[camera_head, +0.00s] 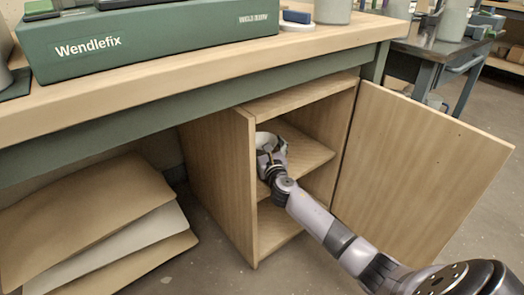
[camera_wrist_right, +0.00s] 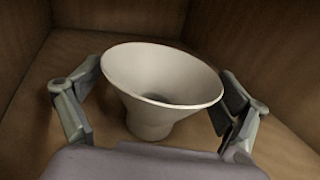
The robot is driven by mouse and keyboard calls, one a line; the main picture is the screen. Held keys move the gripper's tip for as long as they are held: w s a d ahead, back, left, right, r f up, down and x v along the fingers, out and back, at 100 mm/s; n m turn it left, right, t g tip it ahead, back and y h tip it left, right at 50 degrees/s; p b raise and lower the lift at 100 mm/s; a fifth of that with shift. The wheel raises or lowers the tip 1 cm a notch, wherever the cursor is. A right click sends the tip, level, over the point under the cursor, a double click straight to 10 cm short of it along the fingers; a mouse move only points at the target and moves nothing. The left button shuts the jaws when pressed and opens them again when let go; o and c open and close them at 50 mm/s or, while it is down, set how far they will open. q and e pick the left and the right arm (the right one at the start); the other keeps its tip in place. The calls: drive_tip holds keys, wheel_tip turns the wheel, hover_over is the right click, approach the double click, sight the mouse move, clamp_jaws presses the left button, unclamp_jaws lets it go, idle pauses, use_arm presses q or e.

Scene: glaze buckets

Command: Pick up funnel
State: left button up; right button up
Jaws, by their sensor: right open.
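A pale, off-white funnel (camera_wrist_right: 160,85) with a wide rim stands on a wooden shelf inside the cabinet. Its rim shows a little in the head view (camera_head: 266,136), mostly hidden behind my right gripper (camera_head: 268,148). In the right wrist view, the fingers of my right gripper (camera_wrist_right: 165,108) are open, one on each side of the funnel. My left gripper is in neither view.
The wooden cabinet (camera_head: 216,180) stands under the workbench (camera_head: 150,75), its door (camera_head: 425,165) swung open to the right. Shelf edges and side walls surround my right gripper closely. Leaning boards (camera_head: 90,220) are at the left. A green Wendlefix box (camera_head: 150,38) sits on the bench.

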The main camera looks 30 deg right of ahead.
drive_tip(key=c, duration=1)
drive_tip(key=shift+r, duration=0.15)
